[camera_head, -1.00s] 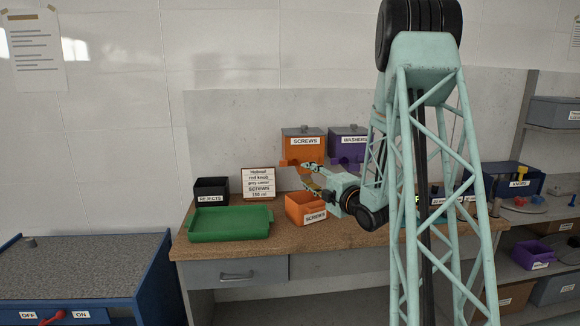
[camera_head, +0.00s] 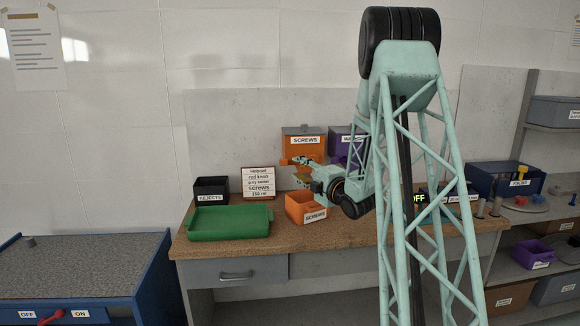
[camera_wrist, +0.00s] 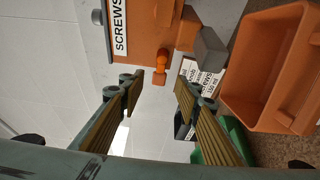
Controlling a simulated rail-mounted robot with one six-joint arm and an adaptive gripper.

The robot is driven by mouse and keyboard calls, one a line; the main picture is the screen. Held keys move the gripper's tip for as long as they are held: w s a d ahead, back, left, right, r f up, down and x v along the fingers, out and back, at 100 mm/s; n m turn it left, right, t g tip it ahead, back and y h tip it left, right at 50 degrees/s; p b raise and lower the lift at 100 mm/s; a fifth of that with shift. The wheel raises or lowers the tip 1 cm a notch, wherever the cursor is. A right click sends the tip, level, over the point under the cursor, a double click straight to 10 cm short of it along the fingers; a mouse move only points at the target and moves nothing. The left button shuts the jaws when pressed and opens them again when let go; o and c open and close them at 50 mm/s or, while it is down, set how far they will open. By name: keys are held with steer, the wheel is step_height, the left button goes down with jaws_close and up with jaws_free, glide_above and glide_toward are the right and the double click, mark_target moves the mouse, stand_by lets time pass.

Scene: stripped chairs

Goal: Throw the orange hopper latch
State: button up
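The orange hopper (camera_head: 304,147) with a SCREWS label stands at the back of the workbench; it fills the top of the wrist view (camera_wrist: 140,30). Its orange latch (camera_wrist: 160,66) shows there as a short lever with a rounded knob, sticking out from the hopper's side. My gripper (camera_wrist: 158,88) is open and empty, its two ribbed fingers apart. The latch lies ahead, between the two fingertips in the picture; I see no contact. In the head view my gripper (camera_head: 297,169) is in front of the hopper's lower part and partly covers it.
An orange SCREWS bin (camera_head: 302,207) sits below my gripper; it is close on the right in the wrist view. A purple hopper (camera_head: 341,141) stands right of the orange one, partly behind my arm. A sign (camera_head: 258,183), black REJECTS bin (camera_head: 211,189) and green tray (camera_head: 229,223) are left.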

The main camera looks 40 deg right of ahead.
mark_target(288, 163)
steer(key=shift+w+d+b, duration=0.25)
steer(key=shift+w, duration=1.6)
steer(key=shift+w+d+b, duration=0.2)
steer(key=shift+w, duration=1.6)
steer(key=shift+c, duration=0.6)
steer(key=c, duration=0.8)
